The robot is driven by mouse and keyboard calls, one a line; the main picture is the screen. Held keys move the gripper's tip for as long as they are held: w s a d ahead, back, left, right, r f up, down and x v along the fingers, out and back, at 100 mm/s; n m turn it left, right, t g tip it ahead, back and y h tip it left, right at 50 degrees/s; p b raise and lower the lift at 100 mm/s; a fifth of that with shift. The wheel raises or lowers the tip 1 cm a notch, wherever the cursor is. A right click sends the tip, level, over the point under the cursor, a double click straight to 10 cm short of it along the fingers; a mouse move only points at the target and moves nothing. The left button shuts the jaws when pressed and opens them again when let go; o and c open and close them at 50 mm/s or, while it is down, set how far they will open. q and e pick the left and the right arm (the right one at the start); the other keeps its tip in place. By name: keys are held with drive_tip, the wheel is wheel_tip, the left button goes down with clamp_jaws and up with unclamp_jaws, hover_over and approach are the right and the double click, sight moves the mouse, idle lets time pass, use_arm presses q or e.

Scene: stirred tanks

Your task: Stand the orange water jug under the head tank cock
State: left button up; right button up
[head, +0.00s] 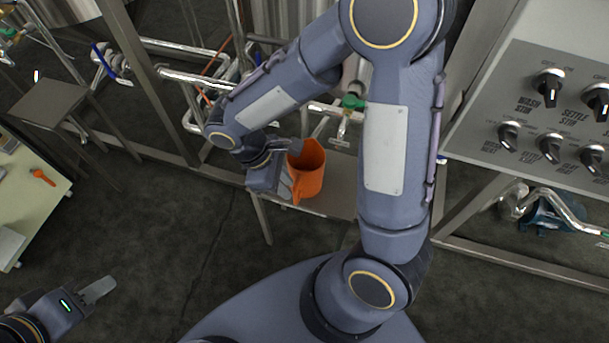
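The orange water jug (311,173) is open at the top and looks upright, over a small steel shelf (338,200) in the middle of the head view. My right gripper (288,181) is at the jug's left side and appears shut on its handle side; the fingers partly hide that side. I cannot tell whether the jug's base touches the shelf. A cock with a green handle (352,102) and a downward outlet is to the jug's upper right, with my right forearm close beside it. My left gripper (98,290) is at lower left, away from the jug, its finger gap not visible.
Steel frame posts and pipes stand behind the jug. A control panel (540,110) with several black knobs is at right, a blue pump (552,214) below it. A pale table (30,200) with an orange tool is at left. The floor between is clear.

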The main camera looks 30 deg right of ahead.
drive_tip(key=b+x, duration=0.1)
drive_tip(key=x, duration=0.3)
drive_tip(key=shift+d+f+b, duration=0.1)
drive_tip(key=shift+f+b, duration=0.2)
clamp_jaws()
